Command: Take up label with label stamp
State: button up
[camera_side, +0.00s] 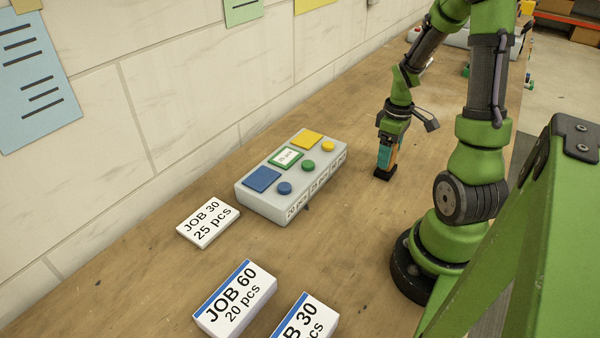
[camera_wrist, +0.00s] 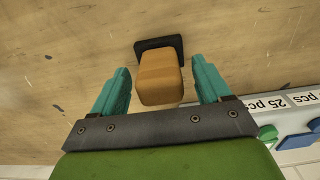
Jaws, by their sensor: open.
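The label stamp has an orange-tan block handle (camera_wrist: 160,78) and a black base (camera_wrist: 160,44). It stands upright on the wooden table; its black foot shows in the side view (camera_side: 384,173). My gripper (camera_wrist: 163,82) is open, with one teal finger on each side of the handle and gaps between. In the side view my gripper (camera_side: 385,157) is low over the table at the stamp, right of the grey box. A small white label in a green frame (camera_side: 286,158) lies on top of the grey box (camera_side: 262,203); it appears to read 25 pcs.
The grey box also carries a blue pad (camera_side: 262,179), a yellow pad (camera_side: 306,140) and coloured buttons; pcs labels line its front. Job cards lie nearby: JOB 30, 25 pcs (camera_side: 208,221), JOB 60 (camera_side: 236,297) and another JOB 30 (camera_side: 305,320). Table between box and stamp is clear.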

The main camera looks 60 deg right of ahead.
notch_tip(320, 180, down, 2)
jog(key=shift+f, duration=0.15)
jog(key=c, duration=1.2)
notch_tip(320, 180, up, 10)
jog(key=shift+r, duration=0.1)
